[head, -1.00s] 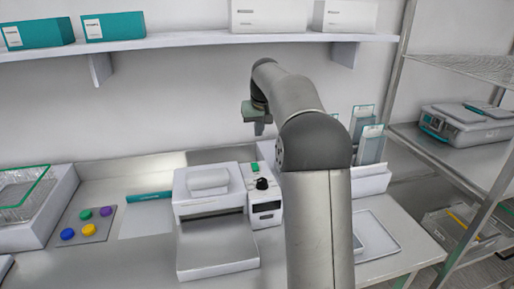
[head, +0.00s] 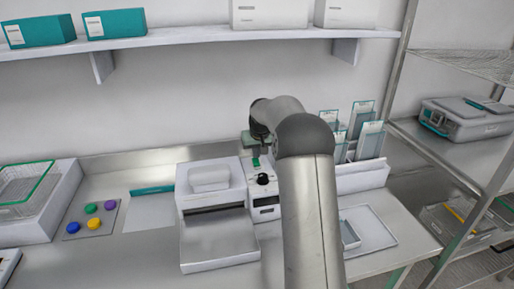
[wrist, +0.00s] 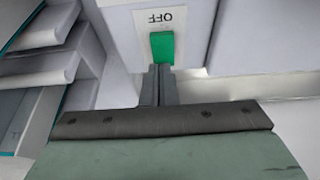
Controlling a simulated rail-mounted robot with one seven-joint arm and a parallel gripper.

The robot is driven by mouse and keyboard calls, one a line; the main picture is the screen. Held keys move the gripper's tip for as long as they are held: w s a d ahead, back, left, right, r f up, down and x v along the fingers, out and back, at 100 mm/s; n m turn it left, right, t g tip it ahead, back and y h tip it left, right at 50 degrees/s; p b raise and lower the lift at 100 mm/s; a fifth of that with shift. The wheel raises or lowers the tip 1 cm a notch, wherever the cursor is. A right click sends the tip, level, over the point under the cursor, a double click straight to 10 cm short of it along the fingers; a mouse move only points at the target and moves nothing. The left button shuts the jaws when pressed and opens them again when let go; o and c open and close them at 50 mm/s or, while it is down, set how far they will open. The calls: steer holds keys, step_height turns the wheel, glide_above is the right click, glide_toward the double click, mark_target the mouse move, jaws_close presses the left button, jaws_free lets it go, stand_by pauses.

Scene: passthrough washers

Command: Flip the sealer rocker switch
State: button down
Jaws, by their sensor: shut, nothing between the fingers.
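The sealer (head: 192,199) is a white machine on the bench, with a control panel on its right side. Its green rocker switch (head: 256,161) sits at the top of that panel, behind a black knob. In the wrist view the green rocker switch (wrist: 162,47) shows next to an upside-down OFF label (wrist: 160,19). My gripper (wrist: 161,68) is shut and empty, its fingertips at the near edge of the rocker. I cannot tell whether they touch it. In the head view my gripper (head: 255,150) is just above the switch, its tips partly hard to make out.
The black knob (head: 262,179) stands close in front of the switch. A rack with upright pouches (head: 366,140) and a flat tray (head: 372,228) are to the right. Colored buttons (head: 94,223) lie at left. The shelf (head: 200,40) runs above on the wall.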

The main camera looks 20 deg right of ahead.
steer(key=shift+w+f+b, duration=0.25)
steer(key=shift+f+b, duration=0.25)
steer(key=shift+f, duration=0.1)
steer(key=shift+r, duration=0.25)
steer(key=shift+s+f, duration=0.1)
steer(key=shift+s, duration=0.15)
steer(key=shift+s+a+b, duration=0.15)
steer(key=shift+s+b, duration=0.3)
steer(key=shift+s, duration=0.2)
